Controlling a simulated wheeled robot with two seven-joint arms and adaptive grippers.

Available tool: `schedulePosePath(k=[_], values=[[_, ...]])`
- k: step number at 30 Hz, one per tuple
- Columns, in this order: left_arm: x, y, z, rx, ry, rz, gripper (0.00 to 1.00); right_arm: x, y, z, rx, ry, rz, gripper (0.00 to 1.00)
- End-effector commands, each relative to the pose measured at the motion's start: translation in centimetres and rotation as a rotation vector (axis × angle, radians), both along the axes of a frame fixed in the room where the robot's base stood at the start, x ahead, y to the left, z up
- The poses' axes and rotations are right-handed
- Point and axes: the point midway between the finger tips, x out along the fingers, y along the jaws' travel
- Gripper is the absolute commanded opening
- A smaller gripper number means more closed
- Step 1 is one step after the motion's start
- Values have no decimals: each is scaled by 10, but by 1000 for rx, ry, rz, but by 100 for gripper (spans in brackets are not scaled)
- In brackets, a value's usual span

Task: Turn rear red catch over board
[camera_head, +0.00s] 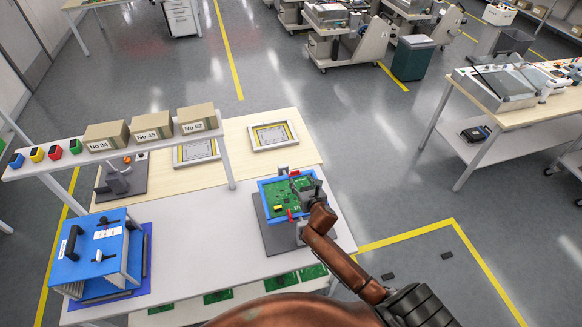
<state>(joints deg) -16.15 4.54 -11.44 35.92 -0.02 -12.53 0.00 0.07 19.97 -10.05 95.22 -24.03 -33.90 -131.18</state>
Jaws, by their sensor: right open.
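A green board (280,198) sits in a blue frame (265,187) on a dark mat at the right end of the bench. A rear red catch (295,173) is at the frame's far edge. Another red catch (290,214) is at the near edge. My right gripper (298,183) is open above the right part of the board, close to the rear catch. At this size I cannot tell whether it touches the catch or how far the catch is turned. The gripper and wrist hide the board's right side. My left gripper is not in view.
A blue box fixture (95,245) stands at the bench's left end. A shelf with cardboard boxes (152,125) and coloured bins (55,152) spans the left rear. Framed plates (271,134) lie behind the board. Bare bench (205,235) lies between box and mat.

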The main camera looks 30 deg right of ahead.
Motion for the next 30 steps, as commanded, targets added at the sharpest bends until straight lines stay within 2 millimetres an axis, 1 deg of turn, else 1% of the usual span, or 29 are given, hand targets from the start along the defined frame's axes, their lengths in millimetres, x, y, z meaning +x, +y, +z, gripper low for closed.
schedulePosePath(k=[5,9,13,17,24,29,30], values=[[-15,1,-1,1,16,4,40,14,-3,-5,-3,0,0,46],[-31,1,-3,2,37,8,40,34,-9,-14,-2,-1,-1,46],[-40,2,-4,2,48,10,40,52,-13,-21,-1,-1,-1,46],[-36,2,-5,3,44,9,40,64,-15,-26,-1,-1,0,46],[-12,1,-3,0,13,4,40,70,-17,-30,-4,1,2,46],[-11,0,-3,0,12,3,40,70,-17,-30,-4,0,2,46],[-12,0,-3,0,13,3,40,70,-17,-30,-4,0,2,44]])
